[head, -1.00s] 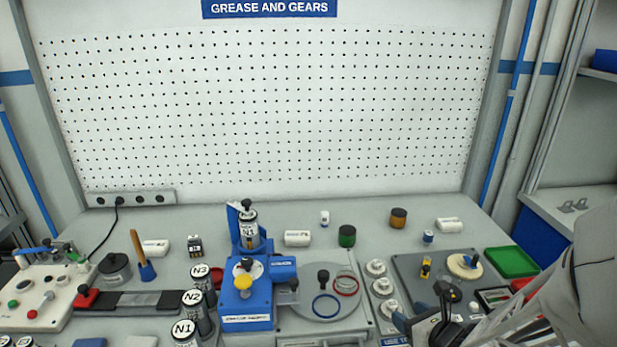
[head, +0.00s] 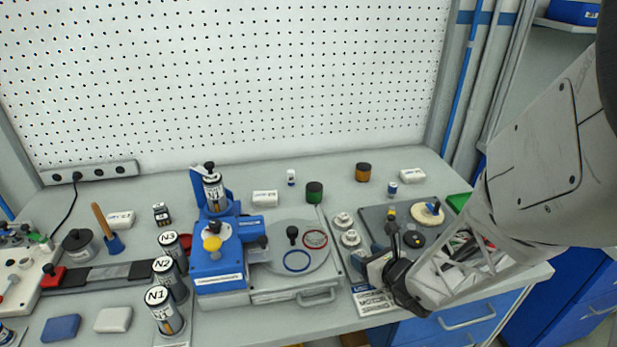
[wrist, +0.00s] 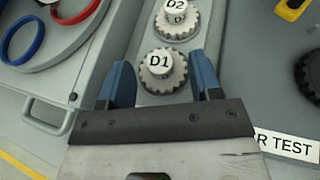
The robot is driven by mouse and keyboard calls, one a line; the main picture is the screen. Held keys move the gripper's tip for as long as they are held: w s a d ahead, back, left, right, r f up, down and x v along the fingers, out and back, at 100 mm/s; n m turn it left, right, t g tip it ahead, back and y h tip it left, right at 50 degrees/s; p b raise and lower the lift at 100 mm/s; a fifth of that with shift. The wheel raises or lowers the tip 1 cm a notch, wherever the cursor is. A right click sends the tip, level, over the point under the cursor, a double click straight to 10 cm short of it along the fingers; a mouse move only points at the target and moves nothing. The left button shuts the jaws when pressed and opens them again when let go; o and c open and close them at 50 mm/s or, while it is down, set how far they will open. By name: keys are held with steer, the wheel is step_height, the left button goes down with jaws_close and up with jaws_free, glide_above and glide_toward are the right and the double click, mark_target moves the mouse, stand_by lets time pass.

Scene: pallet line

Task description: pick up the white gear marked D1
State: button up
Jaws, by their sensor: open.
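The white gear marked D1 (wrist: 162,70) lies flat on a grey tray (wrist: 152,98) in the wrist view, its label facing up. My gripper (wrist: 163,80) is open, with one blue finger to each side of D1 and clear space between the fingers and the teeth. I cannot tell how far the fingertips are above the tray. A similar gear marked D2 (wrist: 176,16) sits just beyond D1, cut by the top edge. In the head view, my gripper (head: 376,266) is at the gear strip's near end and covers D1's spot; D2 (head: 350,238) shows beyond it.
A grey plate with red (head: 315,239) and blue rings (head: 296,261) stands left of the gear strip. Right of it is a dark grey board (head: 376,216) with a cream round part (head: 428,212). A label reading "TEST" (wrist: 287,143) is at the right in the wrist view.

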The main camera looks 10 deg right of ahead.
steer(key=shift+w+a+f, duration=0.15)
steer(key=shift+w+f, duration=0.05)
steer(key=shift+w, duration=0.25)
stand_by(0.3)
steer(key=c, duration=0.6)
steer(key=shift+r, duration=0.1)
step_height(320, 180, up, 10)
stand_by(0.4)
stand_by(0.4)
